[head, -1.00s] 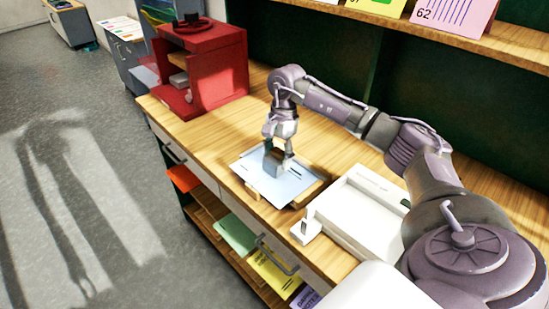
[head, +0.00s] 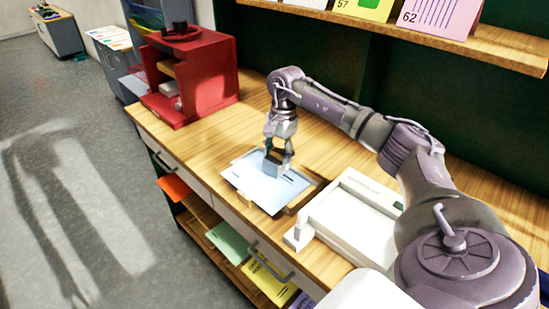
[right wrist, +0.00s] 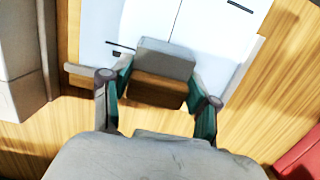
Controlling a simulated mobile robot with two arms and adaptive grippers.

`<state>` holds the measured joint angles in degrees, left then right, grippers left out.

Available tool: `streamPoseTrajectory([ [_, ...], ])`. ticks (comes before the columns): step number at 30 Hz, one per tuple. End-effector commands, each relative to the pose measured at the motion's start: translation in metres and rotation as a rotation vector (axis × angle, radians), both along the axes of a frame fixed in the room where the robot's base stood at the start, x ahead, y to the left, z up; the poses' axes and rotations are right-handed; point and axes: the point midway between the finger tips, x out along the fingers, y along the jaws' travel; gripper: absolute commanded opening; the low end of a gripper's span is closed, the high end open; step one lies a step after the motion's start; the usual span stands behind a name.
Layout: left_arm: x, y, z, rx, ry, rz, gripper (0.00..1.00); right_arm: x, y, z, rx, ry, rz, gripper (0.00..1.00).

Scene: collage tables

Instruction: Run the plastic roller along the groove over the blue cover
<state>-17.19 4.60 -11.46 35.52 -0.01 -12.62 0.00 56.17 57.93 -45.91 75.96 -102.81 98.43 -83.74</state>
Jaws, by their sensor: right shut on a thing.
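The light blue cover (head: 262,192) lies on a wooden base on the table, and fills the top of the right wrist view (right wrist: 110,25). A thin line, probably the groove, runs across it in the right wrist view, up from the held block; dark slots show beside it. My right gripper (head: 278,155) is shut on the roller (head: 273,167), which looks like a grey and brown block between the fingers in the right wrist view (right wrist: 163,62). It is over the cover, towards the back edge; I cannot tell whether it touches. My left gripper is not in view.
A white tray-like device (head: 345,225) stands right of the cover. A red box (head: 212,85) stands at the far left of the wooden table (head: 190,135). A shelf with numbered cards (head: 440,15) hangs behind. Bare tabletop lies between the red box and cover.

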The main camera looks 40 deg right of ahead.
Motion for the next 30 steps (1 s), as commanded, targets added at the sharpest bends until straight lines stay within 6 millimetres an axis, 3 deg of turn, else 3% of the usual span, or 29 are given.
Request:
streamPoseTrajectory([
  [14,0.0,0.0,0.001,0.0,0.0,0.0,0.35,0.0,-0.005,0.003,0.0,0.0,0.0,0.29],
  [30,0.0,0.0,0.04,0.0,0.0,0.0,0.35,0.001,-0.005,0.056,0.001,-0.002,0.0,0.29],
])
